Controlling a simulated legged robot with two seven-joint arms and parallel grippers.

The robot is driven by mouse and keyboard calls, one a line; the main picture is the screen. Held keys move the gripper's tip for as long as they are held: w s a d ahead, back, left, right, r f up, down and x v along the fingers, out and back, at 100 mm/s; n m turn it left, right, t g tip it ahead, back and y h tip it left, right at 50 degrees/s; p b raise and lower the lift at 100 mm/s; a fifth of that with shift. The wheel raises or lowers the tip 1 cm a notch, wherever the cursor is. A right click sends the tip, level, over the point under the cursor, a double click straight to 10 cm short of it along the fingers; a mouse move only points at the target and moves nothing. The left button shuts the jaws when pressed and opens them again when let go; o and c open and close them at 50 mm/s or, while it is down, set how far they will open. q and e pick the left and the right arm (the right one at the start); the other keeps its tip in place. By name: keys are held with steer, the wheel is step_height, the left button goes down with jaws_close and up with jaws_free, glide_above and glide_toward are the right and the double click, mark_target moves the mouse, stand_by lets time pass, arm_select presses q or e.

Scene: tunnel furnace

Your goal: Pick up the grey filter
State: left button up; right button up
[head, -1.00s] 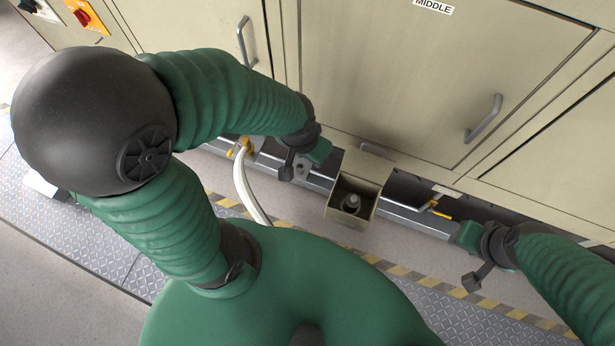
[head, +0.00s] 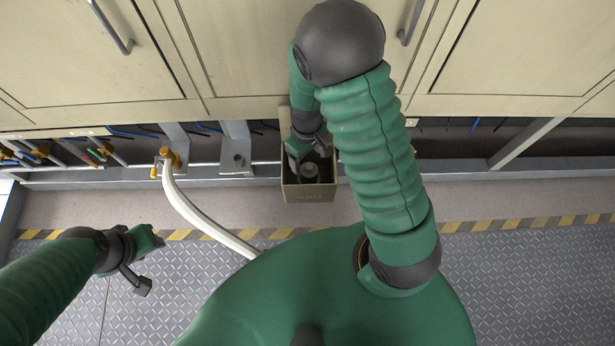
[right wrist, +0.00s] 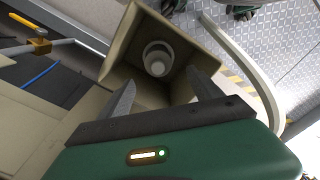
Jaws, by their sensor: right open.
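The grey filter (head: 310,170) is a short round piece standing inside an open beige box (head: 311,194) at the foot of the cabinets. My right gripper (head: 308,154) is above the box opening, partly covering the filter in the head view. In the right wrist view its two fingers (right wrist: 160,82) are spread at the near side of the box (right wrist: 122,42), with the filter (right wrist: 157,60) beyond them, free of the fingers.
Beige cabinet doors (head: 80,50) line the back. A white hose (head: 190,207) runs from a yellow valve (head: 168,158) left of the box. A grey rail (head: 100,177) runs along the base. The patterned floor (head: 535,275) at the right is clear.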

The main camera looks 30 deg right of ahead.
mark_target(309, 166)
steer(key=f, duration=0.3)
steer(key=shift+d+b, duration=0.3)
steer(key=f, duration=0.1)
steer(key=f+b, duration=0.1)
steer(key=f, duration=0.1)
steer(key=f+b, duration=0.1)
steer(key=shift+s+a+f, duration=0.25)
steer(key=shift+s+f, duration=0.05)
steer(key=shift+f, duration=0.3)
steer(key=shift+d+r, duration=0.1)
steer(key=shift+d, duration=0.1)
steer(key=shift+c, duration=1.3)
steer(key=shift+a, duration=0.1)
steer(key=c, duration=0.9)
arm_select(q)
steer(key=x, duration=0.3)
steer(key=shift+s+d+f, duration=0.15)
steer(key=shift+s+f, duration=0.15)
arm_select(e)
steer(key=c, duration=0.4)
steer(key=shift+r, duration=0.1)
